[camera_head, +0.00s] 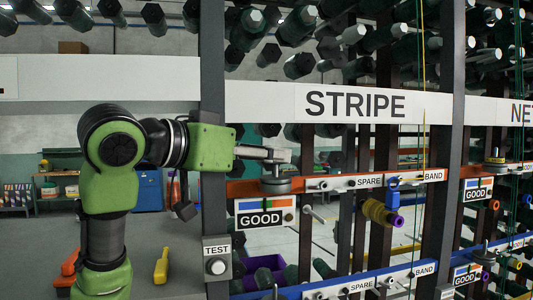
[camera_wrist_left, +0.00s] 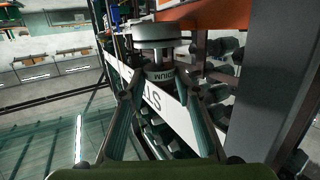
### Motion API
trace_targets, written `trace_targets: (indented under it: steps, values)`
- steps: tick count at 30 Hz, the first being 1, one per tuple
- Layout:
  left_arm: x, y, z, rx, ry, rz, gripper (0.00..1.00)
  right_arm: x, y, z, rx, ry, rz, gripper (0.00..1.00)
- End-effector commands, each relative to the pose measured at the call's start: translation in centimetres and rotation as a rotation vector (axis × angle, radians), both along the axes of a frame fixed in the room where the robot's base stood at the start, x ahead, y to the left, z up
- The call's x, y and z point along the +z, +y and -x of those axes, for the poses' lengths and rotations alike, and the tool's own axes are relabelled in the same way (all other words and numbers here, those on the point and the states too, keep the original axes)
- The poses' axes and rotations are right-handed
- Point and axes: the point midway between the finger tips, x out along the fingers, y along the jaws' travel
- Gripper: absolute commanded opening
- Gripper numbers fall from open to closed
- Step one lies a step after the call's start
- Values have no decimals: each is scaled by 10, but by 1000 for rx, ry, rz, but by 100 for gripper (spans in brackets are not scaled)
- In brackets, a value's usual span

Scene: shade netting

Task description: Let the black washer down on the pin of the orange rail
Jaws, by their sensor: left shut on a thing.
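My left gripper (camera_head: 278,155) comes in from the left and is shut on the neck of the black washer (camera_head: 276,185), a dark grey disc. My right gripper is not in view.
A GOOD card (camera_head: 262,219) hangs below the orange rail. A dark post (camera_head: 213,120) stands left of the washer, with a TEST box (camera_head: 217,262) on it. A blue clip (camera_head: 393,193) and a yellow spool (camera_head: 382,215) are farther right. Dark bobbins fill the rack above.

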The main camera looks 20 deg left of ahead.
Motion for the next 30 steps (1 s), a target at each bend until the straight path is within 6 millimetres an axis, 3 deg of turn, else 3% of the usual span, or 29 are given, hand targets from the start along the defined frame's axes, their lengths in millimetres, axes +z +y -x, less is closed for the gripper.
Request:
trace_targets:
  steps: [29,30]
  values:
    - [-25,0,0,0,-1,0,7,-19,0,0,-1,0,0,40]
    - [-24,0,0,0,-1,0,38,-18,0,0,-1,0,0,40]
